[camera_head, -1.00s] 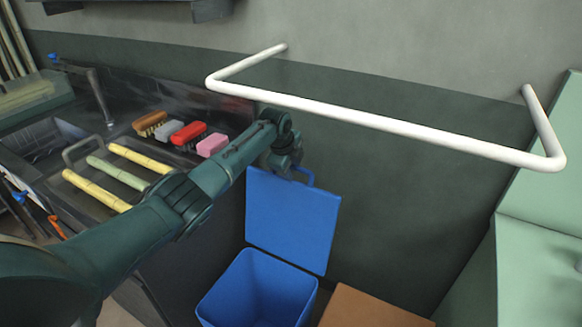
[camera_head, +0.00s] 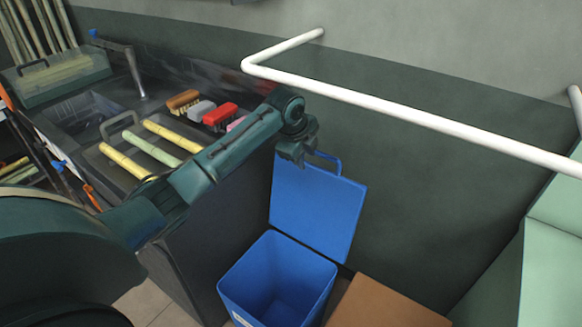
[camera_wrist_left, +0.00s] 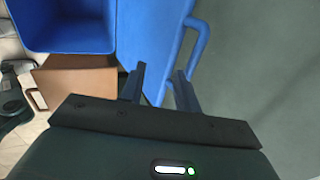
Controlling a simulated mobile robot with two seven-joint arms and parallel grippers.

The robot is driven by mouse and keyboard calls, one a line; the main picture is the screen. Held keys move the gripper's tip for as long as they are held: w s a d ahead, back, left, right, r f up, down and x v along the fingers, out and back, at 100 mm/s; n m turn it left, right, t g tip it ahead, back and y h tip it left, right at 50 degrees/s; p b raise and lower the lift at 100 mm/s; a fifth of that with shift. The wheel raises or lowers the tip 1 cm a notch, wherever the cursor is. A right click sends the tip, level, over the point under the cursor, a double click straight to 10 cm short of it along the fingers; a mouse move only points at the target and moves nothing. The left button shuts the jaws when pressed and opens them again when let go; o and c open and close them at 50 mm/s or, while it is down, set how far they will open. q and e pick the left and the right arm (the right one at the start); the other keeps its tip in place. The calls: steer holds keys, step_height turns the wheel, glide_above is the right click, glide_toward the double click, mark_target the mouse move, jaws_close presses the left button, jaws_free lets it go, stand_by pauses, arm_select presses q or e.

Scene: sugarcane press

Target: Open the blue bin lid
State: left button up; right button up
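The blue bin (camera_head: 235,283) stands on the floor with its mouth uncovered. Its blue lid (camera_head: 318,208) stands up, tilted back behind the bin near the wall, with a loop handle (camera_head: 337,162) on its top edge. My left gripper (camera_head: 297,160) is at the lid's upper left corner, left of the handle. In the left wrist view, the gripper's fingers (camera_wrist_left: 160,72) are apart, with the lid (camera_wrist_left: 150,30) behind them and the handle (camera_wrist_left: 203,40) to their right. Nothing is held; whether a finger touches the lid I cannot tell. My right gripper is not in view.
A white rail (camera_head: 400,117) juts from the wall above the lid. A brown box (camera_head: 385,305) stands right of the bin. On the left, a dark counter holds a tray with cane pieces (camera_head: 148,147) and several brushes (camera_head: 220,113). A pale green surface (camera_head: 550,270) is at right.

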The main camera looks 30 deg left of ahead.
arm_select(q)
steer(key=s, duration=0.6)
steer(key=shift+a, duration=0.25)
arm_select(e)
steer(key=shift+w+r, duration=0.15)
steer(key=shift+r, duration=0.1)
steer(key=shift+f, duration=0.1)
